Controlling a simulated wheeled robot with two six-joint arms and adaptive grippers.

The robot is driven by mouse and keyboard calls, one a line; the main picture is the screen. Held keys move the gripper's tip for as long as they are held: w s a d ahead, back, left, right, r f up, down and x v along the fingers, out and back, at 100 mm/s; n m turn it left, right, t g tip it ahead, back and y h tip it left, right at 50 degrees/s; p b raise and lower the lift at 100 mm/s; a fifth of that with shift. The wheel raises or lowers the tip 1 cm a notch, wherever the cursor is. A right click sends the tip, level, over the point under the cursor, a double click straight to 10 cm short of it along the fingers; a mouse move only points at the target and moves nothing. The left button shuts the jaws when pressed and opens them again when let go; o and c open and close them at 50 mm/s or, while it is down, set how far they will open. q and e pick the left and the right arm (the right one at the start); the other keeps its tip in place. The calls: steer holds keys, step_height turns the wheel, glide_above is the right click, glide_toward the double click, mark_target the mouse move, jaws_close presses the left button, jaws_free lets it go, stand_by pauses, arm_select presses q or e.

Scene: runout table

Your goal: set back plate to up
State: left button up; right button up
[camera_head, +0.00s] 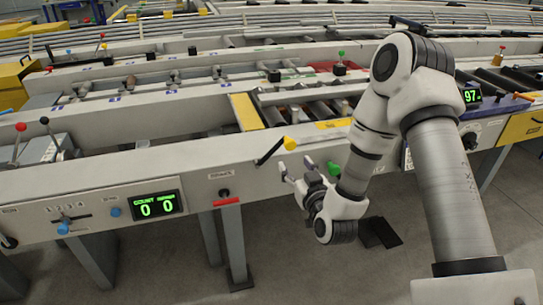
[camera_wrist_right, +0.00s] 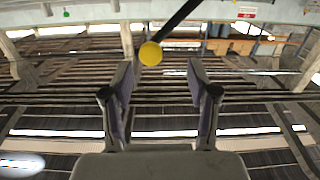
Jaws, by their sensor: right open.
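A black lever with a yellow ball knob (camera_head: 291,143) sits on the front face of the light grey machine beam (camera_head: 110,172). Its rod slants from lower left to the knob at upper right in the head view. No readable label shows which control is the back plate. My right gripper (camera_head: 294,168) is open and empty, just below the yellow knob in the head view. In the right wrist view the yellow knob (camera_wrist_right: 150,53) appears between the tips of my open right gripper (camera_wrist_right: 162,66), with no visible contact. My left gripper is not in view.
A green knob (camera_head: 334,168) is close to the right of my gripper. A black knob (camera_head: 224,193) above a red strip and a green counter display (camera_head: 158,204) are to the left on the beam. Free floor (camera_head: 310,265) lies in front, between the machine legs.

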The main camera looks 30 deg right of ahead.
mark_target(291, 145)
steer(key=shift+m+t, duration=0.3)
steer(key=x, duration=0.2)
steer(key=d+x, duration=0.1)
steer(key=x, duration=0.2)
steer(key=r+x, duration=0.1)
steer(key=x, duration=0.2)
steer(key=shift+w+d+r, duration=0.1)
steer(key=shift+d+r, duration=0.05)
steer(key=shift+d, duration=0.05)
jaws_close()
